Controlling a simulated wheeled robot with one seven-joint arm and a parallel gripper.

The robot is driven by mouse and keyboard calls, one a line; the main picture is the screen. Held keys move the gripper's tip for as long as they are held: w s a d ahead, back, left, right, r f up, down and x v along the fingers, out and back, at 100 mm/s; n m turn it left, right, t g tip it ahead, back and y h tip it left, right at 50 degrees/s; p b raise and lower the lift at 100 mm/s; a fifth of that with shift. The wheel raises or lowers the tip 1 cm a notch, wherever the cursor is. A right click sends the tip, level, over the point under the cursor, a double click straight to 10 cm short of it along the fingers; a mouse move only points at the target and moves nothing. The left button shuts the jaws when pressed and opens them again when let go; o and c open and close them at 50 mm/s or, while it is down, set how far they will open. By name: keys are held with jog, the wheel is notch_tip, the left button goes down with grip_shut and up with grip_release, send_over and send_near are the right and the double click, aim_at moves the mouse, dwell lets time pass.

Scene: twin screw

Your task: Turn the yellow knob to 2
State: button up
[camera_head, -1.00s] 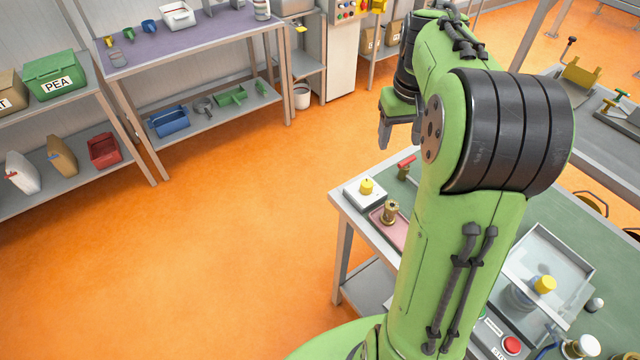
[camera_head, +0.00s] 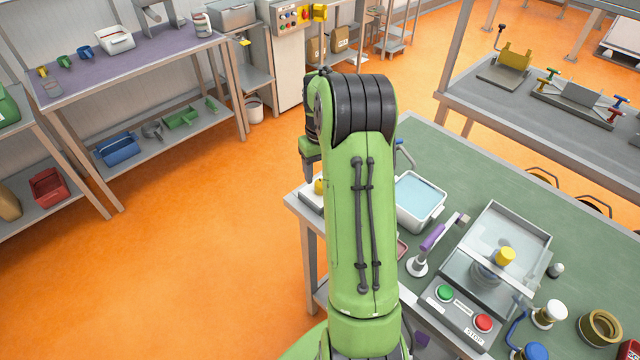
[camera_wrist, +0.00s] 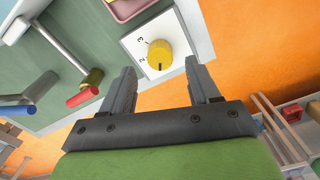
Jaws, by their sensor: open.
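The yellow knob (camera_wrist: 160,55) sits on a white square plate (camera_wrist: 184,20) in the wrist view, with a dark line on its lower part. The printed numbers 3 and 2 show left of the knob; the line points at neither. My gripper (camera_wrist: 160,68) is open, its two fingers spread to either side of the knob in the picture. I cannot tell whether they touch it. In the head view, my gripper (camera_head: 309,175) is beside the knob (camera_head: 319,187) at the bench's left corner; my arm hides part of the knob and its white box (camera_head: 310,200).
A lever with a red grip (camera_wrist: 82,96) and a blue-handled lever (camera_wrist: 18,110) stand near the knob. A white tub of blue liquid (camera_head: 420,200) and a purple-handled lever (camera_head: 434,237) are right of my arm. Orange floor lies open left of the bench.

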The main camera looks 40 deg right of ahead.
notch_tip(320, 180, down, 5)
jog(key=shift+r, duration=0.2)
jog(key=c, duration=1)
jog(key=shift+c, duration=0.2)
jog(key=shift+r+m, duration=0.1)
jog(key=shift+m, duration=0.3)
jog(key=m, duration=1)
jog(key=shift+m, duration=0.4)
